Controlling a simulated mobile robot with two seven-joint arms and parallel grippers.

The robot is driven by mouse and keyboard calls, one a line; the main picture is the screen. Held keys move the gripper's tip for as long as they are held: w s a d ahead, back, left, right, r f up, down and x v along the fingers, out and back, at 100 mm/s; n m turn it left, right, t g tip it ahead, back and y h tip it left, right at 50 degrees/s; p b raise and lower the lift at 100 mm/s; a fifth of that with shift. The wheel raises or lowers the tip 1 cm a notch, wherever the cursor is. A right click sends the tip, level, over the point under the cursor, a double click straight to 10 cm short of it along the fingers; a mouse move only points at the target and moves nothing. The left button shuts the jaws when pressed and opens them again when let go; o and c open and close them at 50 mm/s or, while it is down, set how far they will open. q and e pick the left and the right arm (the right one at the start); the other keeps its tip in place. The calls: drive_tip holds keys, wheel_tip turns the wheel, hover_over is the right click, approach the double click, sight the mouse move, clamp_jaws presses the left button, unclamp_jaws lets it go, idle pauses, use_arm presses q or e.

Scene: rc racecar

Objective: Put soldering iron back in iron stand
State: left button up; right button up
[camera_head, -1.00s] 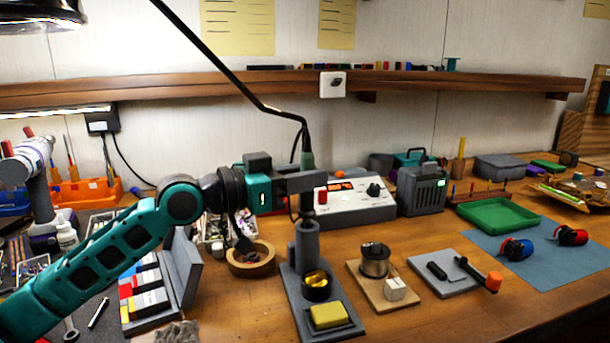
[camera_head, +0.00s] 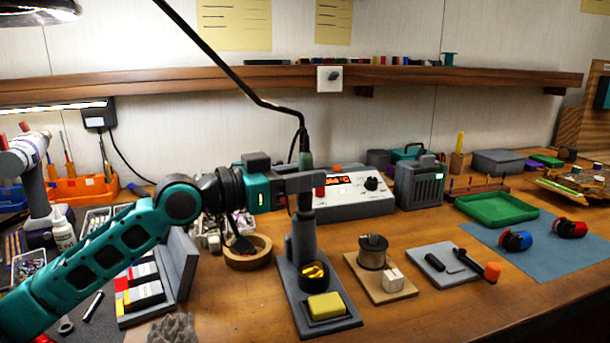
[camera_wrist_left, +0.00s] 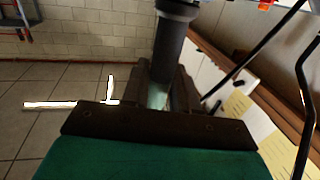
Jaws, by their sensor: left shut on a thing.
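The iron stand (camera_head: 300,240) is directly below, a grey base with an upright holder. The dark lower part of the iron meets the top of the holder in the picture; I cannot tell how far it is inside. In the left wrist view, a dark cylinder (camera_wrist_left: 171,45) shows beyond the fingers (camera_wrist_left: 160,95). My right gripper is not in view.
A yellow sponge (camera_head: 326,306) lies on the front of the stand's base. The soldering station (camera_head: 350,195) is behind. Bare table shows left of the stand.

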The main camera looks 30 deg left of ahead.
use_arm(q)
drive_tip(key=shift+f, duration=0.3)
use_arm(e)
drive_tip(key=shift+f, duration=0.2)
use_arm(q)
drive_tip(key=o, duration=1.1)
drive_tip(key=shift+f, duration=0.1)
drive_tip(key=shift+c, duration=0.2)
